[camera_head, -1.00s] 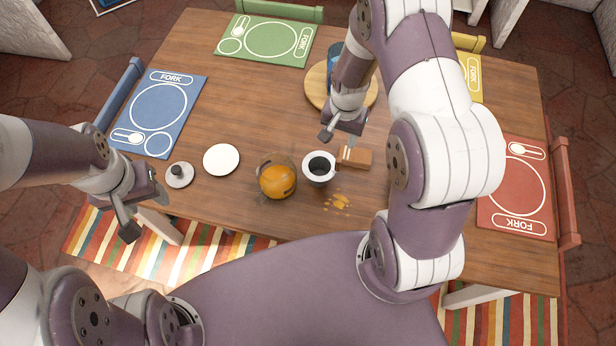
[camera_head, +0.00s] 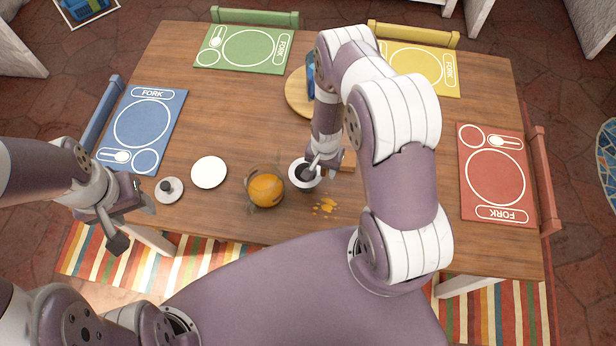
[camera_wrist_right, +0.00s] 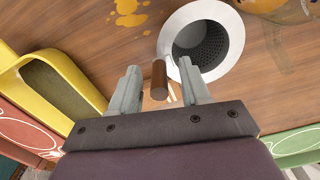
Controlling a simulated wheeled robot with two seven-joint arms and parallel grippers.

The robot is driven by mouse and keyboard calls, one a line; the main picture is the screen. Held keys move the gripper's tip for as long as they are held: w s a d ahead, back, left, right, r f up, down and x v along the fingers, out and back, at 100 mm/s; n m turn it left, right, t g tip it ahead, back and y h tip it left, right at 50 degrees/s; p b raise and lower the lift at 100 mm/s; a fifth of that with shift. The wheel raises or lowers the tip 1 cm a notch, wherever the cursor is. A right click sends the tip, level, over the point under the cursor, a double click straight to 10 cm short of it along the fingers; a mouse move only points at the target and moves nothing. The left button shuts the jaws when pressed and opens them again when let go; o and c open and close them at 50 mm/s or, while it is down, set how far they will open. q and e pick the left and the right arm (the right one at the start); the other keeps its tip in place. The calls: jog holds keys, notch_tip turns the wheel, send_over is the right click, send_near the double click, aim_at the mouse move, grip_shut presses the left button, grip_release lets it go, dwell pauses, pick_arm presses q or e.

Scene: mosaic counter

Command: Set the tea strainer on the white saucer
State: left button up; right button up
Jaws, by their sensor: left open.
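The tea strainer (camera_head: 303,174), a dark mesh bowl with a broad white rim, is by the spilled drops. In the right wrist view, its perforated bowl (camera_wrist_right: 207,45) lies just beyond my right fingertips, and a brown handle (camera_wrist_right: 159,80) shows between the fingers. My right gripper (camera_wrist_right: 160,83) is open, with gaps beside the handle; it also shows in the head view (camera_head: 326,161), partly hiding the strainer. The white saucer (camera_head: 209,172) lies flat and empty, left of the teapot. My left gripper (camera_head: 132,224) is open and empty at the table's front left edge.
A glass teapot (camera_head: 265,188) with orange tea stands between saucer and strainer. A lid-like grey disc (camera_head: 169,190) lies left of the saucer. Orange drops (camera_head: 325,206) lie front right of the strainer. A round wooden board (camera_head: 296,96) is behind. The table left of the board is clear.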

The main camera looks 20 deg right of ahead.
jog(key=shift+s+r, duration=0.1)
grip_shut()
